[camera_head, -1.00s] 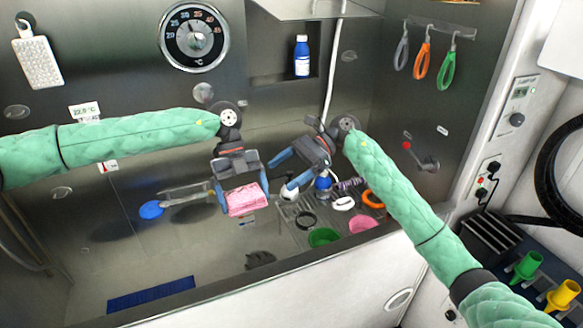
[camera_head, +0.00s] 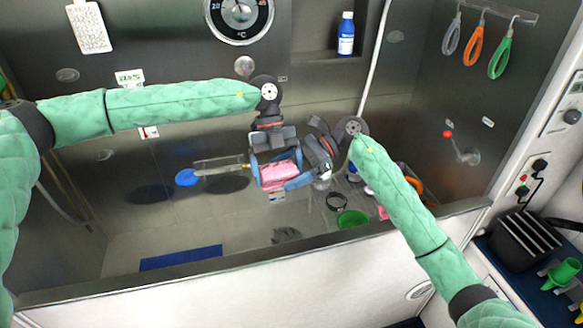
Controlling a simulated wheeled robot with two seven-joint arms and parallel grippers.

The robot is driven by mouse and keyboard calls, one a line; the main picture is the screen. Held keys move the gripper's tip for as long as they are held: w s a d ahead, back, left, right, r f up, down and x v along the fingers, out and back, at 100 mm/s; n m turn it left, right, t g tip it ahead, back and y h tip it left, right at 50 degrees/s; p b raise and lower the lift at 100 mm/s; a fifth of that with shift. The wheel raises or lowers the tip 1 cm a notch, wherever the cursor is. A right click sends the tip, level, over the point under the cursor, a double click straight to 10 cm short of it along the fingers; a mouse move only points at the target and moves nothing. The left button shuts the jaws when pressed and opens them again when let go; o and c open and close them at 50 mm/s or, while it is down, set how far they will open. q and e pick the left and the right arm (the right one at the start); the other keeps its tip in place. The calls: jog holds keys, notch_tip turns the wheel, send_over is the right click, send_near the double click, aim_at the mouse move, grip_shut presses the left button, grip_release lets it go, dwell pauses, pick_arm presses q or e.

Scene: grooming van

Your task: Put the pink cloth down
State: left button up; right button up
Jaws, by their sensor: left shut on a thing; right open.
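The pink cloth (camera_head: 279,174) is a folded bundle held over the steel tub, in the middle of the view. My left gripper (camera_head: 277,168) points down and is shut on it, with a blue finger at its left side. My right gripper (camera_head: 293,170) reaches in from the right and is open; its blue fingers lie close to the cloth's right side. I cannot tell whether they touch it. The two grippers overlap in the view, so part of the cloth's top and right edge is hidden.
A blue round-headed tool (camera_head: 187,177) lies left of the cloth. A blue mat (camera_head: 181,258) lies front left. The tub's front rim (camera_head: 260,264) runs across.

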jog(key=c, duration=1.1)
pick_arm(q)
jog(key=o, duration=0.7)
pick_arm(e)
jog(key=shift+o, duration=0.2)
pick_arm(q)
jog(key=shift+r, duration=0.1)
